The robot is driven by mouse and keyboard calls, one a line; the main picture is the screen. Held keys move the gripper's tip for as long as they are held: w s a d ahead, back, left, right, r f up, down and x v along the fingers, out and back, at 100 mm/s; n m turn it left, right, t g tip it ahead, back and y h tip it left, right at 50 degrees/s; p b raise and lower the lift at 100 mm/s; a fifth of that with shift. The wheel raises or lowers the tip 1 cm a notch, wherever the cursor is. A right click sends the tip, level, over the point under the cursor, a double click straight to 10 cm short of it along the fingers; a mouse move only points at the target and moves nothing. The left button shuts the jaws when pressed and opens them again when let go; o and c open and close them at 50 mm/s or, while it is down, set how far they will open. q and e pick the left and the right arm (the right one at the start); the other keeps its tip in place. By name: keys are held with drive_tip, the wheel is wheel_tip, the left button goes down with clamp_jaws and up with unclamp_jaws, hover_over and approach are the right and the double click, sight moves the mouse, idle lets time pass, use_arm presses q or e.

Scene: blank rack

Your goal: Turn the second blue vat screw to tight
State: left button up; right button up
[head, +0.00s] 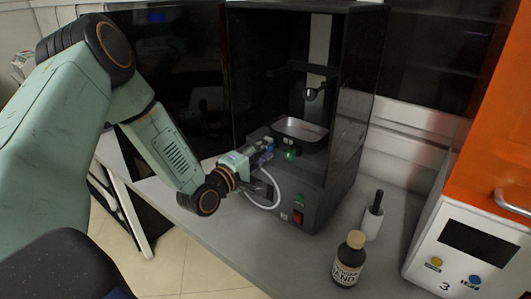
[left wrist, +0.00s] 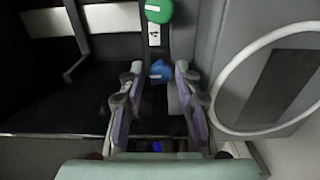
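The blue vat screw (left wrist: 160,71) shows in the left wrist view, between the tips of my left gripper (left wrist: 160,75). The fingers are apart, with a gap visible on the left side of the screw; contact on the right side is unclear. A round green knob (left wrist: 159,10) is beyond it at the top edge, and also shows in the head view (head: 290,155). The vat (head: 301,130) is a metal tray inside the dark printer (head: 318,190). In the head view my left gripper (head: 266,156) is at the printer's front left, hiding the blue screw. My right gripper is not visible.
A white cable loop (head: 276,196) hangs beside my left gripper. A dark labelled bottle (head: 348,258) and a black-handled tool in a white holder (head: 373,215) stand on the grey bench. An orange-and-white machine (head: 470,245) is at the right.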

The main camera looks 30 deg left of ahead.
use_arm(q)
drive_tip(key=shift+w+a+f, duration=0.1)
drive_tip(key=shift+w+a, duration=0.15)
drive_tip(key=shift+w, duration=0.15)
drive_tip(key=shift+w+d, duration=0.15)
drive_tip(key=shift+d, duration=0.05)
clamp_jaws()
